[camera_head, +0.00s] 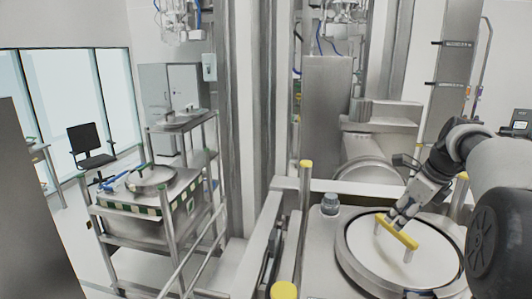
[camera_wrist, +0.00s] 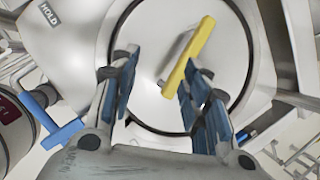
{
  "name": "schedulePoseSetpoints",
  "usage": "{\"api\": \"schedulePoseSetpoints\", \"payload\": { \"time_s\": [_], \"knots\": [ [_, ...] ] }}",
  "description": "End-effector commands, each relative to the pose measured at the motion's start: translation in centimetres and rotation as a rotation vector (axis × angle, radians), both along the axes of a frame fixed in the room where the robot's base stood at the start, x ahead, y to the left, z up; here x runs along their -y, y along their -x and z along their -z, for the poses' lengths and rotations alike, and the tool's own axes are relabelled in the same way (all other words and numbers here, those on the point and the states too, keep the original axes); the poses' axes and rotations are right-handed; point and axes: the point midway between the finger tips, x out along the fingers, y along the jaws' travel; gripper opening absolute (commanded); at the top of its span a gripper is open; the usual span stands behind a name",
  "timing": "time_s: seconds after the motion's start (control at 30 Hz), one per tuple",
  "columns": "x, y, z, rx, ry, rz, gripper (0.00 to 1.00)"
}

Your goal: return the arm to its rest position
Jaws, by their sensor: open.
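My gripper (camera_head: 395,222) is at the right in the head view, pointing down at a yellow-topped handle (camera_head: 404,234) on a round white lid (camera_head: 362,258). In the wrist view my gripper (camera_wrist: 160,68) is open, with its blue-padded fingers spread apart. The yellow handle (camera_wrist: 190,55) shows slanted beyond the fingers, nearer the right one, whose tip overlaps its edge. I cannot tell whether they touch. The lid (camera_wrist: 150,65) fills the middle of that view. My arm reaches in from the right edge.
A yellow-capped post (camera_head: 306,190) and a grey knob (camera_head: 330,203) stand left of the lid. A metal cart (camera_head: 165,222) with a lidded bin is further left. Large steel equipment (camera_head: 372,150) stands behind. A blue-handled part (camera_wrist: 62,134) shows at left in the wrist view.

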Motion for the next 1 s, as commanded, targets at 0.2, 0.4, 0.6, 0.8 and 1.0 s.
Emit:
{"api": "schedulePoseSetpoints", "payload": {
  "time_s": [0.2,0.4,0.6,0.8,1.0],
  "knots": [
    [-8.9,6.3,3.5,0.031,0.242,-0.530,0.43],
    [-15.3,13.7,8.1,0.058,0.459,-1.023,0.43],
    [-19.9,21.7,14.9,0.084,0.677,-1.520,0.43],
    [-22.5,29.0,22.9,0.108,0.879,-1.984,0.43],
    [-23.3,32.9,28.1,0.119,1.000,-2.268,0.43]
  ]
}}
